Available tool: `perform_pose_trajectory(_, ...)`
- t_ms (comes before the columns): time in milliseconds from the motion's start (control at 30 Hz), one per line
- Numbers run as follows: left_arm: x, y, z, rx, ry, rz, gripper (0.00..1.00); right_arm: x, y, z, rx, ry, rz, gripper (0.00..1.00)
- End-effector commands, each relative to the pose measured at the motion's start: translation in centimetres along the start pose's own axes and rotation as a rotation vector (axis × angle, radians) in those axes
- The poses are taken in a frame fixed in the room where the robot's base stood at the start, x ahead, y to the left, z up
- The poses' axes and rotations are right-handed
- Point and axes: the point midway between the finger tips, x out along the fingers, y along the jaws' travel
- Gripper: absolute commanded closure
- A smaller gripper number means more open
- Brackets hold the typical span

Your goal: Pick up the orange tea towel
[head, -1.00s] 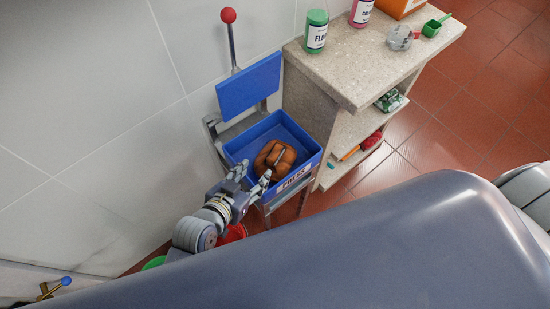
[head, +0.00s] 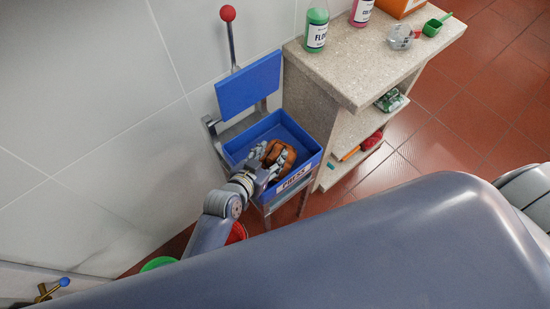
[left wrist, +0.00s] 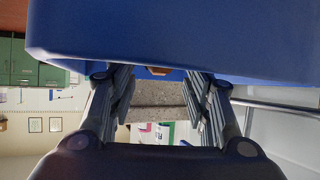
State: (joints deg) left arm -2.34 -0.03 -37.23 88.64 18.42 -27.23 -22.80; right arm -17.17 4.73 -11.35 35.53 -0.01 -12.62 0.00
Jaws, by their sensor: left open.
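The orange tea towel (head: 289,157) lies bunched in the blue press tray (head: 311,163), near its front right. My left gripper (head: 264,158) is open at the left side of the towel, over the tray, and its fingers cover part of the towel. I cannot tell whether they touch it. In the left wrist view, the open fingers of my left gripper (left wrist: 160,100) stand apart with nothing held between them. Only a small orange bit of the towel (left wrist: 158,71) shows there past the edge of the blue tray (left wrist: 170,45). My right gripper is out of view.
A blue press plate (head: 248,84) and a red-knobbed lever (head: 228,16) rise behind the tray. A stone counter (head: 350,75) stands close on the right with bottles and a green scoop (head: 436,25). A red bucket (head: 236,233) and a green one (head: 158,263) are below.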

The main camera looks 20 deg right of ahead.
Motion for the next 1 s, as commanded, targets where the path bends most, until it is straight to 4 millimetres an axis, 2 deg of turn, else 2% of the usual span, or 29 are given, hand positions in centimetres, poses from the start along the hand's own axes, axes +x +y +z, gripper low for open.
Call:
perform_pose_trajectory(133,1.35,0.03,-0.02,-0.001,0.001,0.0,0.55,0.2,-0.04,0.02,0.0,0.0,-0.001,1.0)
perform_pose_trajectory(433,1.61,0.05,0.01,-0.001,0.0,0.0,0.55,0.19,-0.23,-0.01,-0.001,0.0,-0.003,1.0)
perform_pose_trajectory(633,1.6,0.05,0.02,-0.001,0.0,0.0,1.0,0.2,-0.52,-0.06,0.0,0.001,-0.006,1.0)
perform_pose_trajectory(1000,1.45,0.04,-0.33,0.0,0.002,0.0,1.0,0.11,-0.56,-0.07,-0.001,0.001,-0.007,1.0)
